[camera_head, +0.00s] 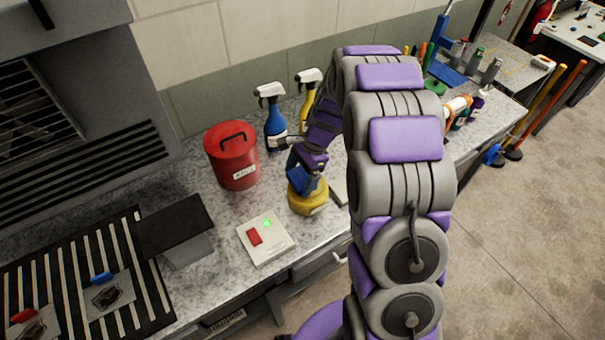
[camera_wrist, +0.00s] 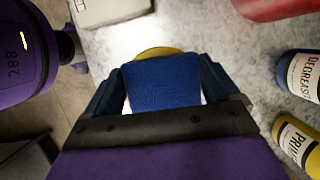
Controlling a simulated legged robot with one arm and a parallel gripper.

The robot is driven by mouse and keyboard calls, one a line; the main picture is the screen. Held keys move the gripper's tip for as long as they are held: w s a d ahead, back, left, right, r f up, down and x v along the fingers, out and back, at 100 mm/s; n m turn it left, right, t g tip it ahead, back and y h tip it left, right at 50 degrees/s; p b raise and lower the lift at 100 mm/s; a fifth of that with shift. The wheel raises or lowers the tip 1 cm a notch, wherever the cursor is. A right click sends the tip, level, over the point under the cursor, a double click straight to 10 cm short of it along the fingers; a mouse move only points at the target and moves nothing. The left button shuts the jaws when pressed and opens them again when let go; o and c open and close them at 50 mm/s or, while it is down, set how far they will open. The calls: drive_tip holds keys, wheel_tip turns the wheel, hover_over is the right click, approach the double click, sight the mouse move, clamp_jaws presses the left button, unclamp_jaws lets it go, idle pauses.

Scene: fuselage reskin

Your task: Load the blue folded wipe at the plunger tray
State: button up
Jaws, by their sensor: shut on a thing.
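The blue folded wipe (camera_wrist: 163,82) is between the two fingers of my gripper (camera_wrist: 160,88) in the wrist view. In the head view the wipe (camera_head: 299,181) is just above the yellow round plunger tray (camera_head: 308,203) on the counter, with my gripper (camera_head: 307,163) over it. The yellow rim of the tray (camera_wrist: 158,52) shows behind the wipe in the wrist view. The wipe covers most of the tray top, so I cannot tell whether they touch.
A red lidded can (camera_head: 231,163) stands left of the tray. A white box with a green light and red button (camera_head: 265,238) lies at the front left. Blue (camera_head: 274,122) and yellow (camera_head: 307,98) spray bottles stand behind. My arm hides part of the counter at right.

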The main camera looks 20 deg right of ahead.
sight(303, 178)
drive_tip(key=shift+d+f, duration=0.2)
drive_tip(key=shift+d, duration=1.75)
drive_tip(key=shift+a+f, duration=0.15)
drive_tip(key=shift+a, duration=0.7)
drive_tip(key=shift+a+f, duration=0.1)
drive_tip(key=shift+a, duration=0.7)
drive_tip(key=shift+d, duration=1.4)
drive_tip(key=shift+a+r+p, duration=0.3)
drive_tip(key=shift+a+r, duration=0.05)
drive_tip(key=shift+a, duration=0.5)
drive_tip(key=shift+a+r+p, duration=0.35)
drive_tip(key=shift+r+p, duration=0.05)
drive_tip(key=shift+r, duration=0.2)
drive_tip(key=shift+d+r, duration=0.15)
drive_tip(key=shift+r, duration=0.15)
drive_tip(key=shift+d+r+p, duration=0.9)
drive_tip(key=shift+r+p, duration=0.15)
drive_tip(key=shift+r, duration=0.15)
drive_tip(key=shift+a+r+p, duration=0.65)
drive_tip(key=shift+a+r, duration=0.25)
drive_tip(key=shift+r, duration=0.2)
drive_tip(key=shift+d, duration=0.7)
